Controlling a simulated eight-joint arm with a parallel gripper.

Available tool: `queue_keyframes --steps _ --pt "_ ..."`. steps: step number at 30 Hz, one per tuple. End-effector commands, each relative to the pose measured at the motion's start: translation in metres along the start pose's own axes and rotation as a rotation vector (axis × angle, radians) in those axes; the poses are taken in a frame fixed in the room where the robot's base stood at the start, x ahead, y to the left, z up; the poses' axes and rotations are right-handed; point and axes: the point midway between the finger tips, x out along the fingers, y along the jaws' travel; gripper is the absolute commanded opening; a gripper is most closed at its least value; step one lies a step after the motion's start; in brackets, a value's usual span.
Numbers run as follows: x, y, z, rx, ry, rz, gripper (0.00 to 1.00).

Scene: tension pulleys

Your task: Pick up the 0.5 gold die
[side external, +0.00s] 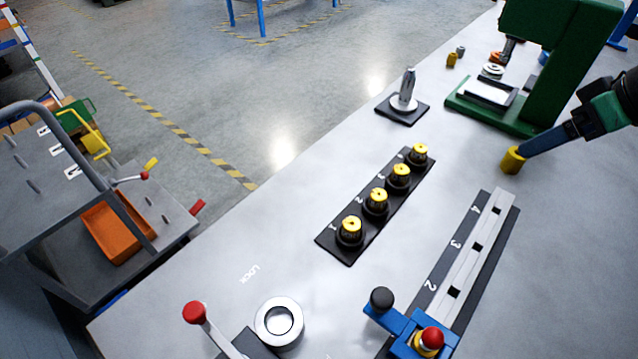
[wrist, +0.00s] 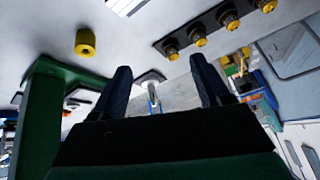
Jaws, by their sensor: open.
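A gold cylinder with a hole in its top (side external: 512,160) stands on the grey table at the right in the side view. It also shows in the wrist view (wrist: 85,43), left of my fingers. No size marking is readable on it. My gripper (side external: 533,146) reaches in from the right, its dark blue fingers seen almost edge-on beside the cylinder. In the wrist view my gripper (wrist: 160,68) is open, with nothing held between its fingers. The cylinder is outside the fingers there. A smaller gold piece (side external: 451,60) stands farther back.
A green press (side external: 540,80) stands behind my gripper. A black rack (side external: 335,247) holds several gold-topped dark parts. A slotted rail (side external: 470,250) with a blue clamp (side external: 410,330) lies in front. A metal post on a black base (side external: 405,100) stands near the far edge.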

Motion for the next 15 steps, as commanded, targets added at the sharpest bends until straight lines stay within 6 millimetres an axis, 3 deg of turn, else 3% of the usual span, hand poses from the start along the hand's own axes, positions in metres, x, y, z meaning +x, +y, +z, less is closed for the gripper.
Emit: queue_keyframes --steps 6,15 --pt "0.037 -0.009 -0.043 -0.253 -0.007 -0.284 0.69" --pt "0.1 -0.017 -0.069 -0.649 0.179 -0.675 0.69"
